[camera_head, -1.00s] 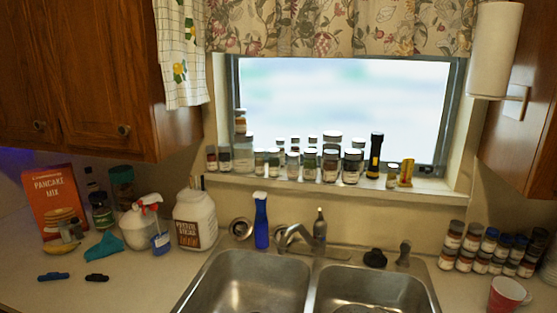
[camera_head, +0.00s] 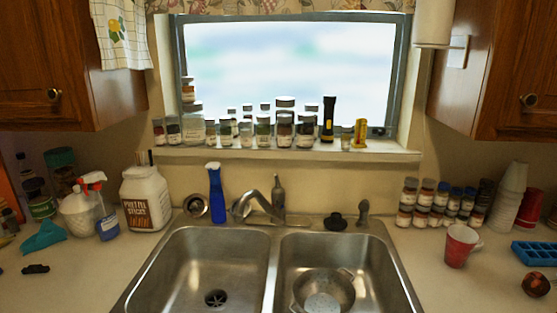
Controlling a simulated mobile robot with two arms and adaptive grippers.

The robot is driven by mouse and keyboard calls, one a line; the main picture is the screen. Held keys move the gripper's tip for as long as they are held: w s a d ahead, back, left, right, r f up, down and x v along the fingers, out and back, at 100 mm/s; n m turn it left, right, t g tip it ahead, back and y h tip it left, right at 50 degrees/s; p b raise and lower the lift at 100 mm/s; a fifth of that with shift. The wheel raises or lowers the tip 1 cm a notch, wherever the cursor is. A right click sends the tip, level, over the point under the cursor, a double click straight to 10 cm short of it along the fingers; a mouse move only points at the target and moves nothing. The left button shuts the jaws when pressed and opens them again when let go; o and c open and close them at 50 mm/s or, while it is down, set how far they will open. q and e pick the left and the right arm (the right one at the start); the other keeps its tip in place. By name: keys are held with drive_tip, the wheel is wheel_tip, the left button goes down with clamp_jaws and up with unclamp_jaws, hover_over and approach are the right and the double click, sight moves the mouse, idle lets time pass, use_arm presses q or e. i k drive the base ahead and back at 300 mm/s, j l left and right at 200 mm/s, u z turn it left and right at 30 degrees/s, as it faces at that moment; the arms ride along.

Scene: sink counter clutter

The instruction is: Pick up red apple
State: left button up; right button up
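A small round dark red thing (camera_head: 536,284), which looks like the red apple, lies on the counter at the far right of the head view. It has a darker patch on it and sits just in front of a blue tray. No gripper and no part of either arm shows in the head view, so I cannot see how they stand relative to the apple.
The double sink (camera_head: 205,262) fills the middle, with a metal colander (camera_head: 323,290) in its right basin. A red mug (camera_head: 460,246), several spice jars (camera_head: 432,203), stacked white cups (camera_head: 509,190) and a blue tray (camera_head: 536,252) stand on the right counter. Counter left of the apple is clear.

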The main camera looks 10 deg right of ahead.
sight(534, 284)
drive_tip(key=z, duration=1.95)
drive_tip(key=u, duration=1.3)
drive_tip(key=z, duration=1.3)
drive_tip(key=i+l, duration=0.1)
drive_tip(key=l+u, duration=0.1)
drive_tip(key=l, duration=0.25)
drive_tip(key=i, duration=0.05)
